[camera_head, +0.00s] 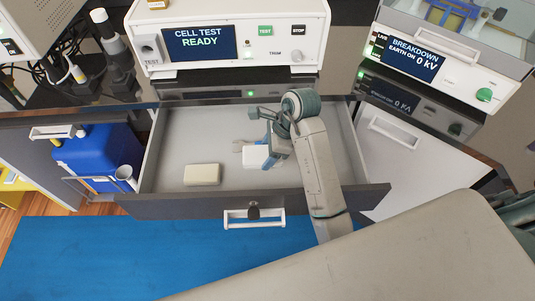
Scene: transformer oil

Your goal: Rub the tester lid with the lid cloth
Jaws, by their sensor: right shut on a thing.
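An open drawer (162,150) below the cell test unit holds two pale, folded cloth-like pads. One pad (202,174) lies free on the drawer floor at the front left. My right gripper (254,150) reaches down into the drawer and is shut on the other white pad (255,158), which the gripper partly covers. I cannot tell which pad is the lid cloth, or whether the held pad is clear of the floor. The breakdown tester (405,62) stands at the upper right, its clear tester lid (505,38) cut by the picture edge. My left gripper is not in view.
The cell test unit (235,75) stands behind the drawer. The drawer's raised front (180,207) and side walls surround my right gripper. A blue container (98,152) and a white cup (126,177) are at the left. A blue mat (110,255) covers the floor in front.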

